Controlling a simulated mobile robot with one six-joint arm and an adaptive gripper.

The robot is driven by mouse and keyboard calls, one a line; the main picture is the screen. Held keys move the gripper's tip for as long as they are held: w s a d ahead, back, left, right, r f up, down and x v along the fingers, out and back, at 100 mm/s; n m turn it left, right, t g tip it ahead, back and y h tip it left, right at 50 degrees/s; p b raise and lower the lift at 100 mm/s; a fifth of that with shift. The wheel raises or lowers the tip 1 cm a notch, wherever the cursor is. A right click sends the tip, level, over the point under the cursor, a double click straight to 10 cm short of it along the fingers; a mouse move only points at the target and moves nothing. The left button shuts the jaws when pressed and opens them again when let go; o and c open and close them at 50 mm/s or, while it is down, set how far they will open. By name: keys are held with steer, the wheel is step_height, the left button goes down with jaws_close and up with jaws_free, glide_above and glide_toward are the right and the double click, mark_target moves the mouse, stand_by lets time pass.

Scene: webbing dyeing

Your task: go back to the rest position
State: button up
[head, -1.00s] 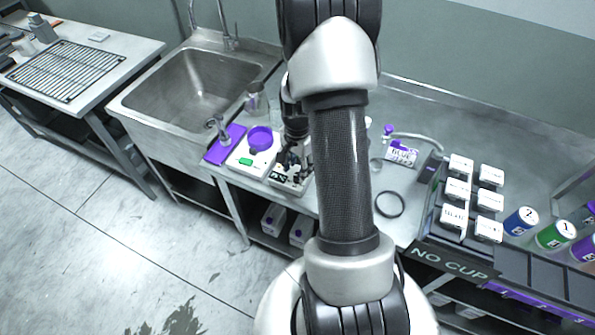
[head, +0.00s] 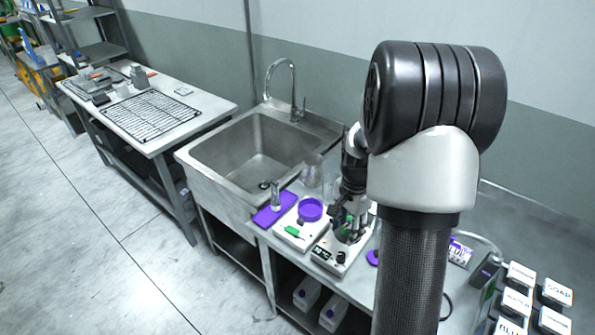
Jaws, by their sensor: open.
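My gripper (head: 347,232) is partly visible in the head view, pointing down just above a white device (head: 330,258) with a dark front panel on the steel counter. Its fingers look empty, though my arm hides part of them. I cannot tell whether the fingertips touch the device. My upper arm stands large at the right of the view and covers part of the counter behind it.
A white scale (head: 290,236) with a purple dish (head: 311,209) stands left of the gripper, beside a purple mat (head: 268,217). The sink (head: 215,158) with its tall faucet (head: 292,85) is further left. White labelled boxes (head: 517,277) stand at the lower right.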

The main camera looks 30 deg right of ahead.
steer(key=shift+a, duration=0.1)
steer(key=s+a+r+n+t+b, duration=0.25)
steer(key=a+r+n, duration=0.55)
steer(key=a+r, duration=0.55)
steer(key=s+a+r+n+t, duration=0.2)
steer(key=s+a+r+n, duration=0.1)
steer(key=s+a+n, duration=0.5)
steer(key=s+a, duration=0.2)
steer(key=s, duration=0.2)
steer(key=shift+s+n+b, duration=0.15)
steer(key=shift+n+b, duration=0.15)
